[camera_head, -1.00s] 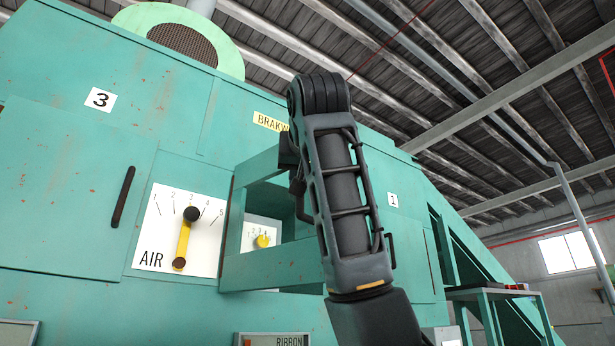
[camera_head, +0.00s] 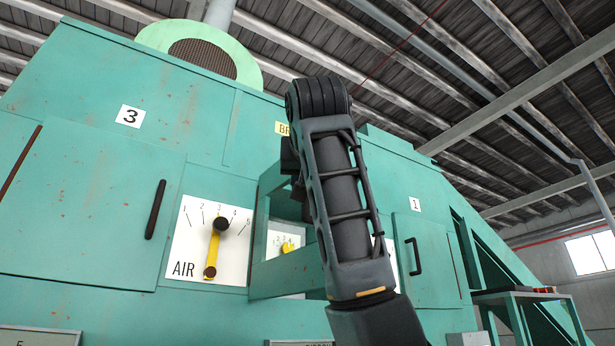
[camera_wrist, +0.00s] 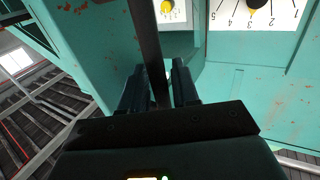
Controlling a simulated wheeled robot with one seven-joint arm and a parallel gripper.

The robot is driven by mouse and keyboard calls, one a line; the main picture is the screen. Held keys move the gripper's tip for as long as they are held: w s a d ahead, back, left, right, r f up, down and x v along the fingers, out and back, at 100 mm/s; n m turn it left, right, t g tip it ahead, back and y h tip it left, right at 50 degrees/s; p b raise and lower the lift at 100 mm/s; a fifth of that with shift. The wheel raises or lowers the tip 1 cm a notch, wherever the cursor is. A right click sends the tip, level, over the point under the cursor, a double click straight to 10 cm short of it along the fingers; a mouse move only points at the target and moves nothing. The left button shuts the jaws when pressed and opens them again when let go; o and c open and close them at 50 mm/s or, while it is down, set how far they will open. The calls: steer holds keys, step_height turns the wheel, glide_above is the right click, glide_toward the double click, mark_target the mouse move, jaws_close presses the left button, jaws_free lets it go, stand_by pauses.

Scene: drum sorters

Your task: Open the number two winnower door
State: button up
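The teal machine (camera_head: 90,190) fills the left and middle of the head view. A door marked 3 with a black handle (camera_head: 155,209) is at left, and a closed door marked 1 with a black handle (camera_head: 414,256) is at right. No label 2 shows; that part lies behind my arm. In the wrist view my gripper (camera_wrist: 158,75) has its two fingers on either side of a dark bar (camera_wrist: 148,40) that looks like a handle. I cannot tell whether the fingers press on it. In the head view my gripper is mostly hidden behind my arm.
A teal frame (camera_head: 262,240) juts from the machine beside the AIR dial (camera_head: 188,243). A second dial (camera_head: 287,245) shows through it. A teal stand (camera_head: 520,300) is at right. A fan housing (camera_head: 198,42) sits on top.

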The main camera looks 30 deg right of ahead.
steer(key=shift+o, duration=0.5)
steer(key=shift+s+r, duration=0.1)
steer(key=shift+s, duration=0.1)
steer(key=shift+d, duration=0.1)
steer(key=b+v, duration=0.2)
steer(key=v, duration=0.5)
steer(key=shift+s+a, duration=0.2)
steer(key=shift+s, duration=0.15)
